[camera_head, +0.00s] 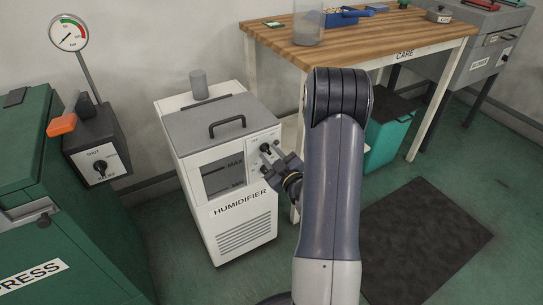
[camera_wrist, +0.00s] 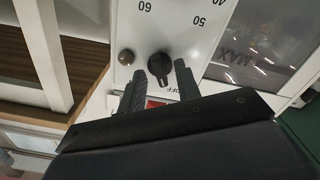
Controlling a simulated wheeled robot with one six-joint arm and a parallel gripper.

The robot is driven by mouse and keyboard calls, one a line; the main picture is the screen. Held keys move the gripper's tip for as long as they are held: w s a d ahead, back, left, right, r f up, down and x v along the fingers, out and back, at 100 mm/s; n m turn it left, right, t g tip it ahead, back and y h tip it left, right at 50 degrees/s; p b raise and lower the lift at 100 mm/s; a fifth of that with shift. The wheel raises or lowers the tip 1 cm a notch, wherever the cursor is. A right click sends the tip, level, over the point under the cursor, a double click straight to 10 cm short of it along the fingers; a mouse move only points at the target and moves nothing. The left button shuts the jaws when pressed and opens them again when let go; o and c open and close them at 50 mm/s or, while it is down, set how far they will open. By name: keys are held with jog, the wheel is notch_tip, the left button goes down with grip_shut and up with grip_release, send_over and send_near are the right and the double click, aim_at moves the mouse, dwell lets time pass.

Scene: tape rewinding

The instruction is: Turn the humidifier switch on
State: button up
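The white humidifier (camera_head: 235,215) stands on the floor with a grey lid and a front window. Its control panel is at the window's right in the head view. In the wrist view, which looks upside down, the panel shows a black dial knob (camera_wrist: 160,68), a red switch (camera_wrist: 155,103) beside the word OFF, and a round brown lamp (camera_wrist: 126,57). My gripper (camera_wrist: 159,70) is open, its two fingers apart in front of the panel. The fingertips lie either side of the knob in that view; contact cannot be told. The gripper partly hides the switch. In the head view my gripper (camera_head: 272,158) is at the panel.
A wooden-topped table (camera_head: 350,38) stands behind and right, with a teal bin (camera_head: 385,140) beneath. A green press (camera_head: 40,210) and a grey switch box (camera_head: 98,150) are at the left. A dark mat (camera_head: 425,235) lies on the floor at right.

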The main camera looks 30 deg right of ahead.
jog(key=shift+c, duration=0.3)
grip_shut()
jog(key=shift+f+m, duration=0.1)
jog(key=shift+m, duration=0.2)
jog(key=shift+m+b, duration=0.75)
jog(key=shift+m, duration=0.15)
jog(key=m+b, duration=0.1)
jog(key=m, duration=0.2)
jog(key=shift+m, duration=0.3)
jog(key=m, duration=0.6)
jog(key=shift+b, duration=0.35)
